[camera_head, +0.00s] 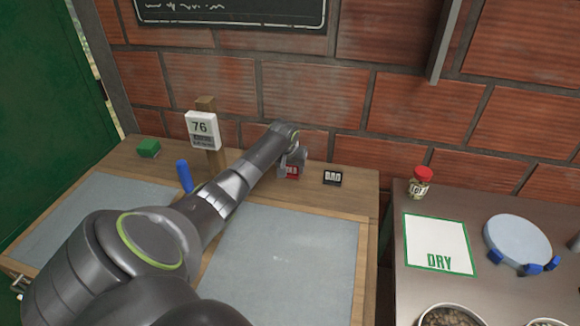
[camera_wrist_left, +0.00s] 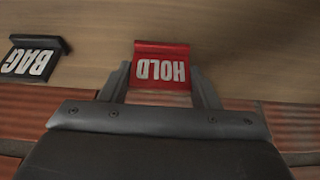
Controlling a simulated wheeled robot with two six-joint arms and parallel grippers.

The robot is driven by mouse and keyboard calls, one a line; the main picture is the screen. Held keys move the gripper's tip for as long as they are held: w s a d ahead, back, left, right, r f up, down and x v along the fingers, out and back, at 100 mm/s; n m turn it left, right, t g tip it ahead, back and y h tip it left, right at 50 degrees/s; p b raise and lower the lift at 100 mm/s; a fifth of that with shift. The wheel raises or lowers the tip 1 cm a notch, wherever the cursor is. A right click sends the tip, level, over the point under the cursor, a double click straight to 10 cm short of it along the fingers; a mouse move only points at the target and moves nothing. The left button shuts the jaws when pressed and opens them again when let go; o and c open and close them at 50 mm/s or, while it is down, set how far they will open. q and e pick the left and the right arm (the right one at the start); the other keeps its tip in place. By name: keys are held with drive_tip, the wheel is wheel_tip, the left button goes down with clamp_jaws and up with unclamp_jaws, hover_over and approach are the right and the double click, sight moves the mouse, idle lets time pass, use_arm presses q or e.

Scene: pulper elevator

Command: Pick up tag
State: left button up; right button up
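A red tag reading HOLD (camera_wrist_left: 160,66) stands at the back of the wooden table. In the left wrist view it sits between the two fingers of my left gripper (camera_wrist_left: 160,88), with small gaps showing at its sides. The fingers are apart, one on each side of it. In the head view the red tag (camera_head: 291,171) is partly covered by my left gripper (camera_head: 290,166). A black tag reading BAG (camera_wrist_left: 33,60) stands beside it; it also shows in the head view (camera_head: 332,178). My right gripper is not in view.
A brick wall (camera_head: 320,92) rises close behind the table. A white display reading 76 (camera_head: 202,130), a green block (camera_head: 149,148) and a blue handle (camera_head: 185,175) are to the left. A red-capped jar (camera_head: 419,184) and DRY mat (camera_head: 437,243) are on the right table.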

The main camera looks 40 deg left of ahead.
use_arm(q)
drive_tip(key=c, duration=0.5)
drive_tip(key=shift+o, duration=0.2)
drive_tip(key=shift+r, duration=0.15)
wheel_tip(320, 180, up, 9)
drive_tip(key=shift+r+b, duration=0.15)
drive_tip(key=shift+b, duration=0.65)
drive_tip(key=shift+r, duration=0.25)
